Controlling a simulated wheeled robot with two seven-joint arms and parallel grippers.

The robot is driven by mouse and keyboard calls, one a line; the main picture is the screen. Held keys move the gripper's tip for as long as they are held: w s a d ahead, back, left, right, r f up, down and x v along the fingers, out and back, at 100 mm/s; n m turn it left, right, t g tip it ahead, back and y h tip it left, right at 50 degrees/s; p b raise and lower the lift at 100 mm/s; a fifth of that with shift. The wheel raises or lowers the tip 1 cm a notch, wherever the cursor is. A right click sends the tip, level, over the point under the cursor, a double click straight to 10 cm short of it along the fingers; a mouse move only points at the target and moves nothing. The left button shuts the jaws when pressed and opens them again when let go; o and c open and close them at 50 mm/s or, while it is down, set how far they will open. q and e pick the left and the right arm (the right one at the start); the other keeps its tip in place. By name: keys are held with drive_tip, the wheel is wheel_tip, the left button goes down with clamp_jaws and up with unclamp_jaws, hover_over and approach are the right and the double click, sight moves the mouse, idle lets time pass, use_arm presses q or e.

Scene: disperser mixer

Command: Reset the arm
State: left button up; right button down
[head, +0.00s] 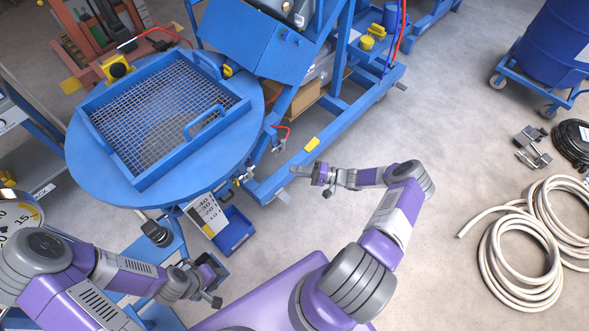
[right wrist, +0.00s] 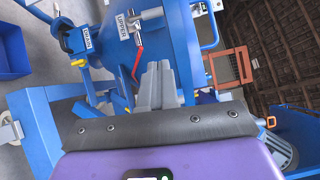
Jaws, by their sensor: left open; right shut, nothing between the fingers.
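My right arm reaches up from the bottom of the head view and bends to the left. Its gripper (head: 300,171) is shut and empty, beside the lower part of the blue machine frame (head: 345,90). In the right wrist view the shut grey fingers (right wrist: 160,85) point toward the blue machine. My left gripper (head: 213,287) is open and empty at the lower left, near a blue bin (head: 233,232). I cannot tell whether it touches anything.
A round blue vessel (head: 85,165) with a square mesh grate (head: 165,115) stands at the left. Coiled cream hose (head: 497,262), a metal clamp-like part (head: 533,147) and a blue drum (head: 556,45) on a wheeled dolly are at the right.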

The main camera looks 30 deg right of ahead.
idle(0.3)
drive_tip(key=s+a+f+n+g, duration=0.1)
drive_tip(key=s+a+g, duration=0.15)
drive_tip(key=a, duration=0.35)
drive_tip(key=s+a+f+n+g+h, duration=0.1)
drive_tip(key=s+a+f+g, duration=0.1)
drive_tip(key=a+g, duration=0.25)
drive_tip(key=s+a+f+n+g, duration=0.1)
drive_tip(key=s+a+g, duration=0.15)
drive_tip(key=a, duration=0.35)
drive_tip(key=s+a+r+n+g+h, duration=0.2)
drive_tip(key=s+a+h, duration=0.3)
drive_tip(key=s+h, duration=0.3)
drive_tip(key=s+n, duration=0.1)
drive_tip(key=s, duration=0.2)
drive_tip(key=shift+s+r+n+h, duration=0.3)
drive_tip(key=shift+r, duration=0.05)
drive_tip(key=shift+d, duration=0.1)
